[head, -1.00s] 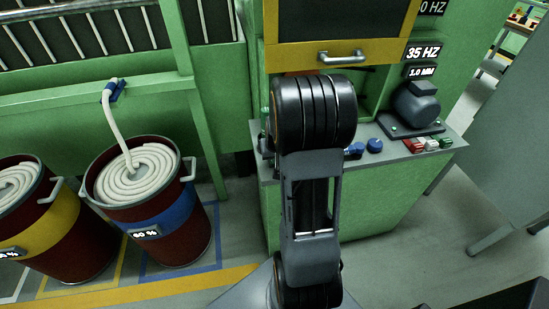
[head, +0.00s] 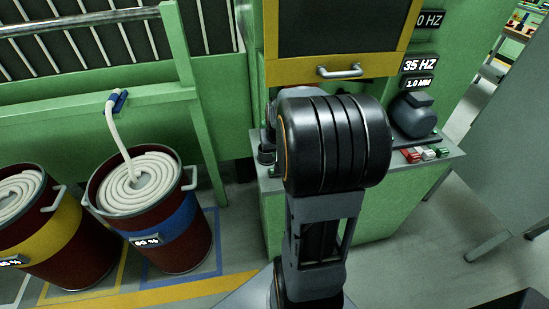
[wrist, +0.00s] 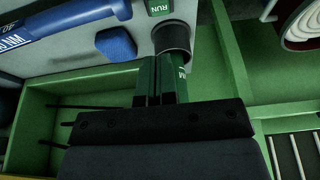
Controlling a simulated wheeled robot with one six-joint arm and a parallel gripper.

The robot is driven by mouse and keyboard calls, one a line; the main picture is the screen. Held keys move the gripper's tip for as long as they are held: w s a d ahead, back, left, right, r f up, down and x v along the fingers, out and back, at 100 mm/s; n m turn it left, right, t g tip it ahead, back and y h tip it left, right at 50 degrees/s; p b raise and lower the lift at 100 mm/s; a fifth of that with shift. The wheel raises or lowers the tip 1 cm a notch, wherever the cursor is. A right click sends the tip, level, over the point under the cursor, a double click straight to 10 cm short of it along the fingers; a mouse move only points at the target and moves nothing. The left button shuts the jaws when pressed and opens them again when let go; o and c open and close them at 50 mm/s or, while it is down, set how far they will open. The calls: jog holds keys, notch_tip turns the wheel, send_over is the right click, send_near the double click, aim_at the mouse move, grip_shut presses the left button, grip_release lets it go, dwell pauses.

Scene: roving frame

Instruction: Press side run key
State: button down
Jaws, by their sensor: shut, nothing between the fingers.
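A green piece marked RUN (wrist: 160,7) shows at the top edge of the wrist view, cut off by the frame. I cannot tell whether it is the key itself or its label. A dark round cylinder (wrist: 172,40) stands just below it in the picture. My gripper (wrist: 158,62) is shut and empty, its fingertips close to the cylinder; I cannot tell whether they touch. In the head view my arm hides the gripper. There, red (head: 411,156), white (head: 428,153) and green (head: 442,152) keys sit at the bench's right end.
A blue knob (wrist: 115,43) and a blue bar (wrist: 65,22) lie beside the RUN piece. A grey motor (head: 413,115) stands on the bench. A yellow-framed panel with a handle (head: 340,71) is above. Drums with coiled white rope (head: 140,183) stand at left.

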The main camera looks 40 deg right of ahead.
jog(key=shift+v, duration=1.75)
jog(key=s+a+r+n, duration=0.1)
jog(key=s+a, duration=0.2)
jog(key=a, duration=0.3)
jog(key=s+a+r+n+y, duration=0.1)
jog(key=s+a+n, duration=0.1)
jog(key=a, duration=0.5)
jog(key=s+a+n, duration=0.2)
jog(key=s+a, duration=0.2)
jog(key=a, duration=0.2)
jog(key=shift+a+r+t, duration=0.3)
jog(key=shift+r, duration=0.1)
jog(key=shift+s+d, duration=0.1)
jog(key=shift+s, duration=0.05)
